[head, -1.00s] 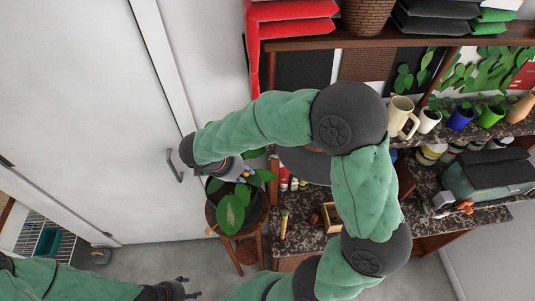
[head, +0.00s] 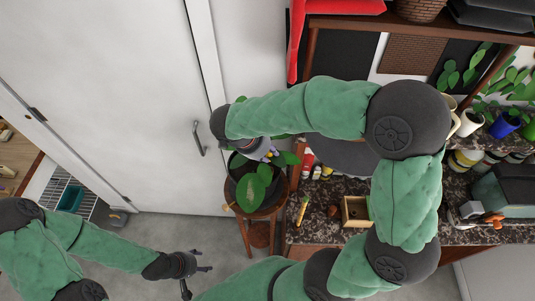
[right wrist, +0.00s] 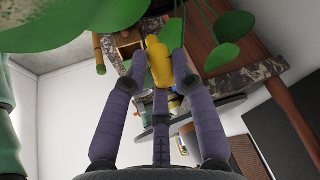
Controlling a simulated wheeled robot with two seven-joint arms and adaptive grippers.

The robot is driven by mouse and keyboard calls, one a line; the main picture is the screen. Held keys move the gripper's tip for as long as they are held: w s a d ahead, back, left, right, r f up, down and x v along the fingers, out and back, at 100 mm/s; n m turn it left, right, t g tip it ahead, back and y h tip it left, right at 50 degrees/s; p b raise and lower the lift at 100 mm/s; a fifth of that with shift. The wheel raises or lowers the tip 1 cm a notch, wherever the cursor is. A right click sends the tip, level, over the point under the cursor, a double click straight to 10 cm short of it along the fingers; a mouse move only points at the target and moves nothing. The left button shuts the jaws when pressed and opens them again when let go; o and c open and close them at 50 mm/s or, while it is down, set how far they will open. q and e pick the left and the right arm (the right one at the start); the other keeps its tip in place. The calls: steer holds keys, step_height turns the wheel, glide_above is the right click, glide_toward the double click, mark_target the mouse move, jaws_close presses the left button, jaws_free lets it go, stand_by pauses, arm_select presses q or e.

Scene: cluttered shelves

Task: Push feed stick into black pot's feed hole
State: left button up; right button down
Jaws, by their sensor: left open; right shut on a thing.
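The black pot (head: 235,168) with a leafy plant (head: 251,188) stands on a round wooden stool in the head view. My right gripper (head: 270,155) is at the pot's upper right side among the leaves, largely hidden by my arm and the foliage. In the right wrist view, its purple fingers (right wrist: 160,75) are shut on a yellow stick-like piece, the feed stick (right wrist: 158,58), with leaves close around it. The feed hole is not visible, and I cannot tell whether the stick touches the pot. My left gripper (head: 200,268) is open and empty, low over the floor.
The wooden stool (head: 246,213) stands by the white door (head: 110,100). To its right is a granite counter (head: 330,232) with a yellow-green upright item (head: 302,210) and a small wooden box (head: 355,210). Leafy plants and cups line the shelf at right.

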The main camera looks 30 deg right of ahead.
steer(key=shift+f+b, duration=2.15)
steer(key=shift+b, duration=0.1)
steer(key=shift+f+b, duration=1.45)
steer(key=shift+b, duration=0.2)
steer(key=shift+f+b, duration=0.15)
steer(key=shift+b, duration=0.2)
steer(key=c, duration=0.9)
jaws_free()
steer(key=shift+c, duration=0.2)
steer(key=shift+a+r, duration=0.25)
steer(key=shift+r, duration=0.1)
steer(key=v, duration=1.1)
